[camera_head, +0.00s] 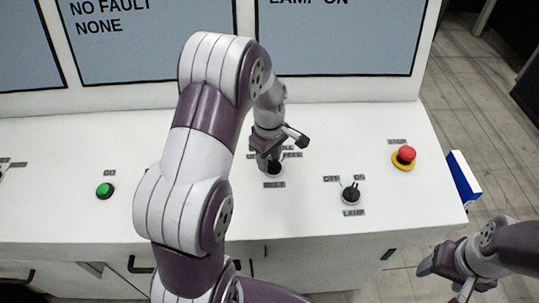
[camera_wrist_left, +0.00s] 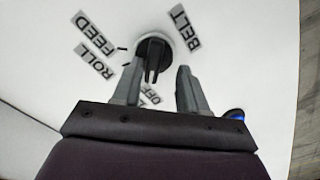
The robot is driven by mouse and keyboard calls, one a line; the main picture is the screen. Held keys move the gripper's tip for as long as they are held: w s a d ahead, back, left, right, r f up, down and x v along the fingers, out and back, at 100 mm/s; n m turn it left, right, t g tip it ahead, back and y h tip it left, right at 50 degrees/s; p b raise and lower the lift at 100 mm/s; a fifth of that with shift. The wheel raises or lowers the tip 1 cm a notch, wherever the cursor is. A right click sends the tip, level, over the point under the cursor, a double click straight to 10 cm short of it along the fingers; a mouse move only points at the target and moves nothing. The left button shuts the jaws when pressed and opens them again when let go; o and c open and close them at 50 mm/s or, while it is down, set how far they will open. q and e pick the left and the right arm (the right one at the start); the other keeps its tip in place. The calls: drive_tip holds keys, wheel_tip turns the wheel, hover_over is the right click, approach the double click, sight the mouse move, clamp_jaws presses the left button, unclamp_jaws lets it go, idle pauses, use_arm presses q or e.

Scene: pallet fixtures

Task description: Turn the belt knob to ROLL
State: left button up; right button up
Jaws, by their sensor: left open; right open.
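The belt knob (camera_head: 276,168) is a black rotary knob on the white console, above its BELT label (camera_head: 274,185). My left gripper (camera_head: 268,160) is right over it, pointing down, and hides part of the knob and its labels. In the left wrist view the knob (camera_wrist_left: 153,48) lies just ahead of the open fingers (camera_wrist_left: 158,75), its raised grip roughly in line with the gap. The labels FEED (camera_wrist_left: 95,34), ROLL (camera_wrist_left: 95,60) and a partly hidden OFF (camera_wrist_left: 149,95) surround it. I cannot tell which label the knob points to. My right gripper (camera_head: 446,277) is open, off the console's right front.
A green GO button (camera_head: 105,190) is on the left. The LAMP knob (camera_head: 350,194) and the red STOP button (camera_head: 404,156) are on the right. A blue and white box (camera_head: 463,178) is at the console's right edge. Display panels (camera_head: 150,38) stand behind.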

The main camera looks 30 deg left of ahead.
use_arm(q)
drive_tip(key=shift+w+d+f, duration=0.15)
drive_tip(key=shift+d+f, duration=0.05)
drive_tip(key=shift+w+d+f, duration=0.1)
drive_tip(key=shift+w+d, duration=0.3)
drive_tip(key=shift+d, duration=0.1)
drive_tip(key=shift+s+a, duration=0.15)
drive_tip(key=c, duration=0.7)
drive_tip(key=shift+s+a, duration=0.1)
clamp_jaws()
use_arm(e)
drive_tip(key=shift+w+d+f, duration=0.15)
drive_tip(key=shift+w+d, duration=0.25)
drive_tip(key=shift+d, duration=0.15)
